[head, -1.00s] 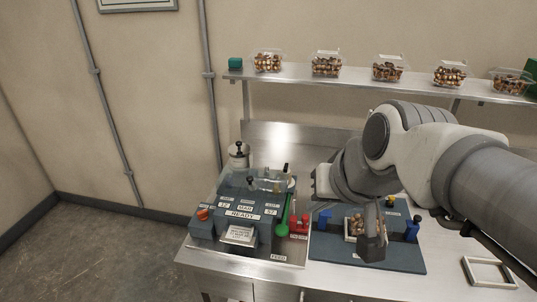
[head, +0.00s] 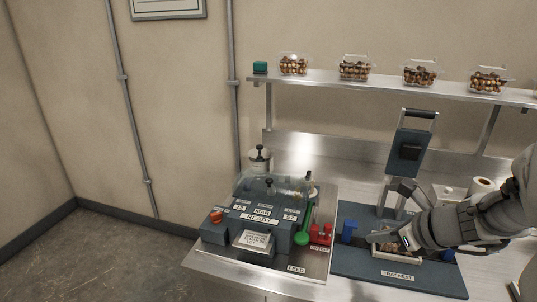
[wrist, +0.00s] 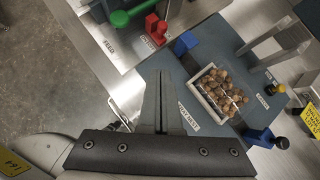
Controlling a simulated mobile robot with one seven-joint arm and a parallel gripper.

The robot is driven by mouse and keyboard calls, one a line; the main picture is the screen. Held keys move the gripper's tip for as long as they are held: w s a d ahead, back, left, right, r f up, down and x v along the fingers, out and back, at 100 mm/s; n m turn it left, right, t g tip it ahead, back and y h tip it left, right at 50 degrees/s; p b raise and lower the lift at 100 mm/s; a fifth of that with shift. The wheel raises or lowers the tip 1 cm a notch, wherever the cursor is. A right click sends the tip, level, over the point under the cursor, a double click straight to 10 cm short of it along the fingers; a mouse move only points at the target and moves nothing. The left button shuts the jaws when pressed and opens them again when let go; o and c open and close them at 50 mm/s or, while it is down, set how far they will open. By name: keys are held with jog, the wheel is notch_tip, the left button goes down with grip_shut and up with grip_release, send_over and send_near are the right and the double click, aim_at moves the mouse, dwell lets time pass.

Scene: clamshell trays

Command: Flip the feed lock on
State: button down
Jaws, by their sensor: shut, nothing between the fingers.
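A machine with a panel reading READY (head: 262,217) stands on the left of the steel bench. At its right side is a green-knobbed lever (head: 304,232), with a FEED label on the plate in front. Red blocks (head: 321,234) sit just right of the lever; their small label is unreadable. In the wrist view the green knob (wrist: 119,18) and red blocks (wrist: 156,29) show at the top, beyond the fingertips. Which part is the feed lock I cannot tell for certain. My gripper (wrist: 160,72) is shut and empty, over the blue-grey tray nest plate, apart from lever and blocks.
The tray nest plate (head: 370,283) holds a tray of nuts (wrist: 220,88), between blue posts. A dark hinged panel with a handle (head: 410,150) stands upright behind it. Filled clamshells (head: 354,68) line the shelf above. A white roll (head: 481,187) stands at the right.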

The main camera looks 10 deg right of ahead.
jog(key=shift+f+m, duration=0.2)
jog(key=shift+m, duration=0.2)
jog(key=b+x, duration=0.3)
jog(key=x, duration=0.6)
jog(key=shift+a+f+b, duration=0.1)
jog(key=shift+f+b, duration=0.15)
jog(key=shift+b, duration=0.05)
jog(key=w, duration=0.1)
jog(key=w+a, duration=0.1)
jog(key=w, duration=0.1)
jog(key=shift+w+a+f, duration=0.15)
jog(key=shift+w+a, duration=0.2)
jog(key=shift+w, duration=0.35)
